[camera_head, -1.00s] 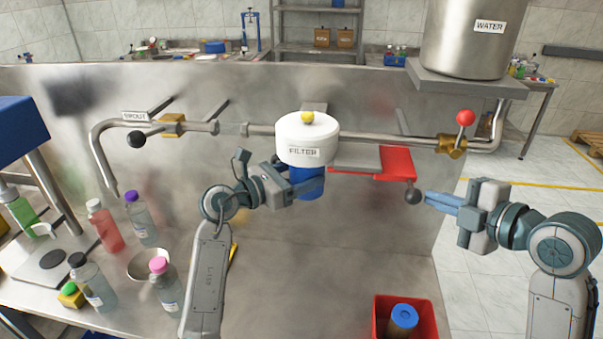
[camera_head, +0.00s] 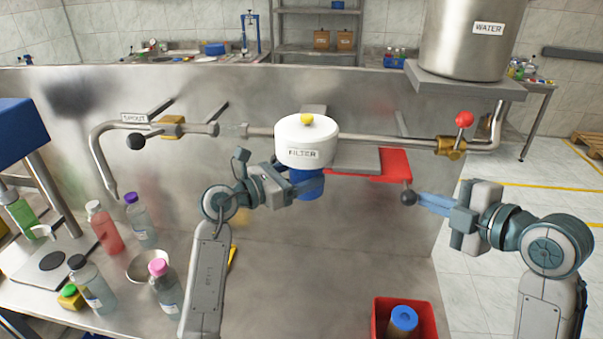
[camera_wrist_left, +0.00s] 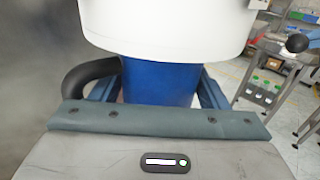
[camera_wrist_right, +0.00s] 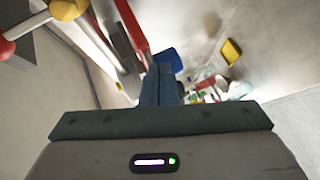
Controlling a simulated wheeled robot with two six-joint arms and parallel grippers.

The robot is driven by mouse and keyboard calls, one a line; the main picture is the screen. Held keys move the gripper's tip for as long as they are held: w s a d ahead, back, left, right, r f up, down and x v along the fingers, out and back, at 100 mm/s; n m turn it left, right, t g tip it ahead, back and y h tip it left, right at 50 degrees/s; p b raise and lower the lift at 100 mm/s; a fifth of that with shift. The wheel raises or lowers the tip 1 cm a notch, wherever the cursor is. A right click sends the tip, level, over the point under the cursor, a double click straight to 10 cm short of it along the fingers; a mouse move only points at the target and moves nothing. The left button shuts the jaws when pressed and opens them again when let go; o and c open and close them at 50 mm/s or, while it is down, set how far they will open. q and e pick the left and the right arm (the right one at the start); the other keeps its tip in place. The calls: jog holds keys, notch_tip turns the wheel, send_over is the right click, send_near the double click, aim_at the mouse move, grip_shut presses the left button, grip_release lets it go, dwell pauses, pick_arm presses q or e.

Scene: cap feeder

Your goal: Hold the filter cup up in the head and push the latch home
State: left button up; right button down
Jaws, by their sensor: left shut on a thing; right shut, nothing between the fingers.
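The white filter head (camera_head: 306,135) is mounted on the pipe, with a FILTER label and a yellow knob on top. The blue filter cup (camera_head: 306,187) is up under it; my left gripper (camera_head: 312,184) is shut on the cup. In the left wrist view the blue cup (camera_wrist_left: 160,84) stands between the fingers, its top hidden by the white head (camera_wrist_left: 168,28). The latch is a red and grey slide (camera_head: 385,163) with a dark ball knob (camera_head: 408,197). My right gripper (camera_head: 422,201) is shut and empty, its tips at the knob's right side; contact is unclear.
A red bin (camera_head: 402,312) with a blue-topped cylinder stands at the front right. Several bottles and a metal bowl (camera_head: 148,265) are at the left. A red-knobbed valve (camera_head: 463,122) is on the pipe at the right. The middle counter is clear.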

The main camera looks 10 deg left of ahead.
aim_at(408, 200)
jog(key=a, duration=0.6)
jog(key=shift+a, duration=0.35)
dwell(0.8)
pick_arm(q)
jog(key=shift+a, duration=0.1)
pick_arm(e)
jog(key=shift+d, duration=1.05)
jog(key=shift+a, duration=0.1)
pick_arm(q)
jog(key=o, duration=1.1)
